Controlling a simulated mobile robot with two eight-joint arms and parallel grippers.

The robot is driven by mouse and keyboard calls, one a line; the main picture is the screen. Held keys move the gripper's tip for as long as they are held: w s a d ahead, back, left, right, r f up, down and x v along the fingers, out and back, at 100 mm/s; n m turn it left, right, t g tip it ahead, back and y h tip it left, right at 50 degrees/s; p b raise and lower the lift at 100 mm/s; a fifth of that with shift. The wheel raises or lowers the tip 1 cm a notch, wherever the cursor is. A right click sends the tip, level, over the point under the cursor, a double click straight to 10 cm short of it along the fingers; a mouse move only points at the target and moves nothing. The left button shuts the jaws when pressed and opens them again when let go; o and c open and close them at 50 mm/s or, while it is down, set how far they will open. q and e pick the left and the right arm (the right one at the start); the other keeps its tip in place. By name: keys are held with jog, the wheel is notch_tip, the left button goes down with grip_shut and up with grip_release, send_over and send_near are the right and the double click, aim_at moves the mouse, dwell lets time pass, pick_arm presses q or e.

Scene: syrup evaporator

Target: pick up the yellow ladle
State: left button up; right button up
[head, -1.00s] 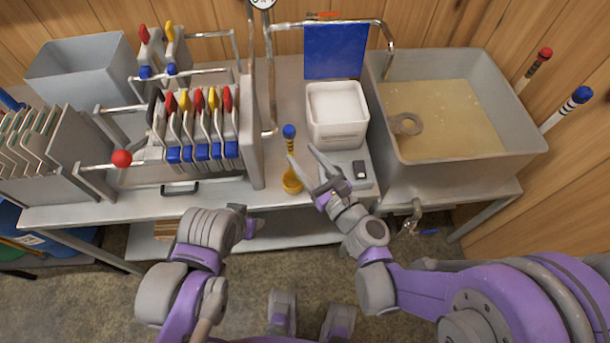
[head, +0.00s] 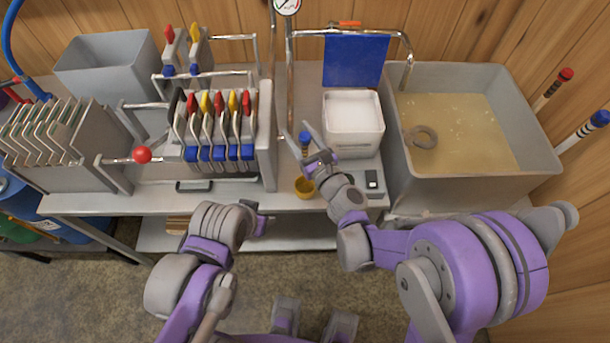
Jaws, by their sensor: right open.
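The yellow ladle (head: 304,187) stands on the bench near its front edge, with its yellow cup low and a blue knob at the top of its handle. My right gripper (head: 296,143) is open, with its fingers spread around or just in front of the handle below the knob. I cannot tell whether either finger touches it. The fingers hide part of the handle. My left arm is at the lower middle, and its gripper (head: 262,222) points away from me in front of the bench edge; its fingers are mostly hidden.
A white tub (head: 353,142) on a scale stands right of the ladle. A large grey basin (head: 477,182) of amber liquid is farther right. A filter press with coloured handles (head: 207,153) stands left. A red-knobbed lever (head: 142,155) sticks out at its left.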

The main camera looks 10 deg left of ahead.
grip_shut()
dwell(1.4)
